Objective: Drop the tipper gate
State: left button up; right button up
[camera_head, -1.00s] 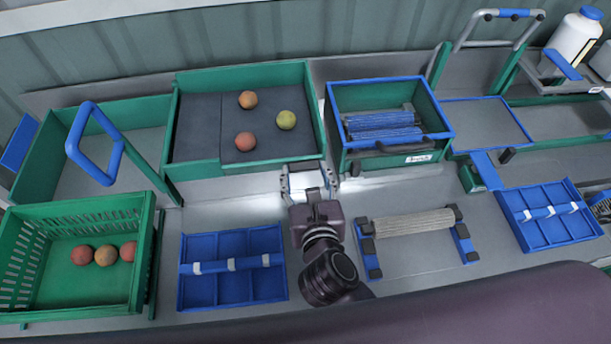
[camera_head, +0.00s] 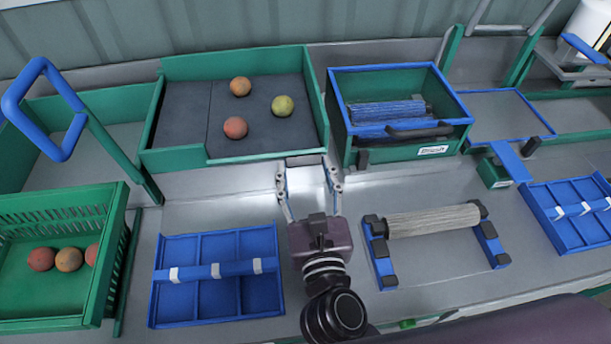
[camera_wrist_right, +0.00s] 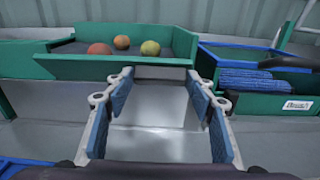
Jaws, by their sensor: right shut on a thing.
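The tipper (camera_head: 180,118) is a green-walled tray with a dark mat holding three tomatoes. Its low green front edge (camera_head: 262,156), which looks like the gate, is raised along the right part. My right gripper (camera_head: 309,178) is at this edge's right end, fingers pointing away from me. A short grey piece (camera_head: 306,160) lies between its fingertips, just below the green edge. The right wrist view shows the grey piece (camera_wrist_right: 160,73) under the green front (camera_wrist_right: 115,67), with the fingers wide apart around it. How it joins the gate cannot be seen. My left gripper is out of view.
A green, blue-rimmed bin (camera_head: 400,78) stands close on the right. A roller stand (camera_head: 380,250) and a blue divided tray (camera_head: 218,307) flank my right wrist. A green crate of tomatoes (camera_head: 40,312) and a blue loop handle (camera_head: 42,105) are at left.

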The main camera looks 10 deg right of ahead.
jog(key=o, duration=1.2)
jog(key=shift+c, duration=0.2)
jog(key=shift+s, duration=0.1)
jog(key=s, duration=1.2)
jog(key=shift+r, duration=0.15)
jog(key=shift+w, duration=0.1)
